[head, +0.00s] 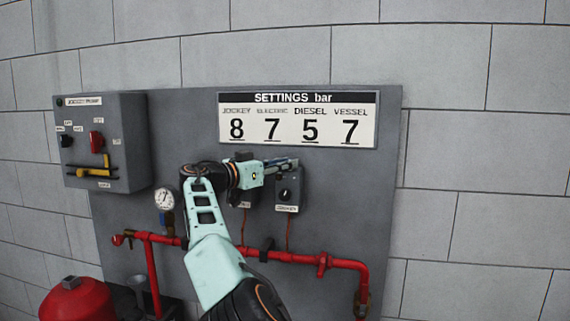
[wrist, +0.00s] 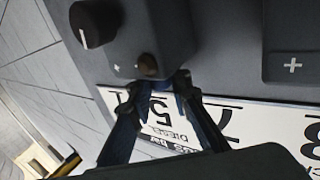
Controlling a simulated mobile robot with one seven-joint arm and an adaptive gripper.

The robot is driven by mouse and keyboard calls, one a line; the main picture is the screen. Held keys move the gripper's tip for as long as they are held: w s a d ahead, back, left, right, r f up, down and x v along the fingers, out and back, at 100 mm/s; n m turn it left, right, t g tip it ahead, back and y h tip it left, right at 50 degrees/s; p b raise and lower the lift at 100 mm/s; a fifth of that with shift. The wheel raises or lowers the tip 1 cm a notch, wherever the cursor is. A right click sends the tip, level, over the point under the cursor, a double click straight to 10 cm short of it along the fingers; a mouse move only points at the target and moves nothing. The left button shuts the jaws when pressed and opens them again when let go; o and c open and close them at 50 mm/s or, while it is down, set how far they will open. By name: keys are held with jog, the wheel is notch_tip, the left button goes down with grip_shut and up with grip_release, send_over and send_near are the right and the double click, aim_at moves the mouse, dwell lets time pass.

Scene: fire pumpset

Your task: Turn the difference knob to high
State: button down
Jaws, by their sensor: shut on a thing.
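The box (head: 291,205) is on the grey panel under the settings sign in the head view. My gripper (wrist: 160,82) is shut on the small knob, its fingertips close around it. In the head view, my gripper (head: 284,163) is at the box's top edge and hides the small knob. A larger black knob with a white pointer (wrist: 97,22) is on the box's front.
The settings sign (head: 298,120) is just above my gripper. A second box with a plus mark (wrist: 293,65) is beside it, partly hidden by my arm in the head view. A control box (head: 104,142), gauge (head: 165,199) and red pipes (head: 300,258) are nearby.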

jog(key=c, duration=1.8)
grip_release()
jog(key=shift+d, duration=0.1)
jog(key=shift+o, duration=0.2)
jog(key=v, duration=1.2)
